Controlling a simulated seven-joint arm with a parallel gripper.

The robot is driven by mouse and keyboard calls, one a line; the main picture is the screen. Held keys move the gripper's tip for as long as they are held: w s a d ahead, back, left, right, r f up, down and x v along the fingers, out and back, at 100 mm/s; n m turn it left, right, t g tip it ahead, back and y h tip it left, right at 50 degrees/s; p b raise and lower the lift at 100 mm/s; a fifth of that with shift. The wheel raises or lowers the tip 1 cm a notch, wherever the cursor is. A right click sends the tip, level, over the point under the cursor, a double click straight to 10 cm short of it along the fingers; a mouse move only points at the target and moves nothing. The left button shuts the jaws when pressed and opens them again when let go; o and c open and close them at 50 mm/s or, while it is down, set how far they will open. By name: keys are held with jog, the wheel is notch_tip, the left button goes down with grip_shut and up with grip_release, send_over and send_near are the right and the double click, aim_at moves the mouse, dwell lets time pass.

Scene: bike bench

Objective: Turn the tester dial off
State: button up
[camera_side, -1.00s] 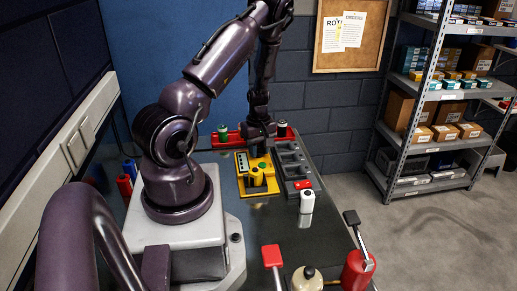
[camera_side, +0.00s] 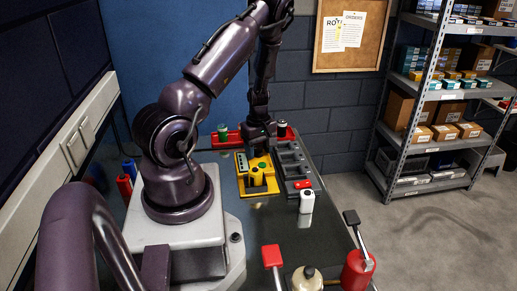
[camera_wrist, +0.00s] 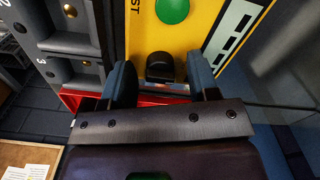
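The yellow tester (camera_side: 263,188) lies on the bench below my gripper in the side view. In the wrist view its yellow face (camera_wrist: 205,22) shows a green round button (camera_wrist: 172,10), a light strip of bars and a small black dial (camera_wrist: 160,67). My gripper (camera_wrist: 160,74) has its two fingers apart, one on each side of the dial, with visible gaps between them and it. In the side view my gripper (camera_side: 257,140) is at the far end of the tester, and the dial is hidden there. The dial's setting is not readable.
A grey tray with slots (camera_side: 291,165) stands right beside the tester. A red holder (camera_side: 234,138) is behind it, with a green cylinder (camera_side: 222,132) at its left.

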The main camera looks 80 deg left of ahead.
aim_at(258, 149)
notch_tip(258, 149, up, 13)
dwell(0.6)
dwell(0.3)
jog(key=w+d+r+m+t+h, duration=0.1)
jog(key=w+d+r+m, duration=0.1)
jog(key=d+r+m, duration=0.5)
jog(key=w+d+r+m, duration=0.2)
jog(key=d+m, duration=0.4)
jog(key=d, duration=0.4)
jog(key=s+d+r+m+t, duration=0.2)
jog(key=d+r+m, duration=0.2)
jog(key=d, duration=0.3)
jog(key=s+d+r+m+t+y, duration=0.1)
jog(key=s+d+r+m+t, duration=0.1)
jog(key=d+r+m, duration=0.3)
jog(key=shift+d+r+t, duration=0.3)
jog(key=shift+d+r, duration=0.35)
jog(key=shift+d, duration=0.45)
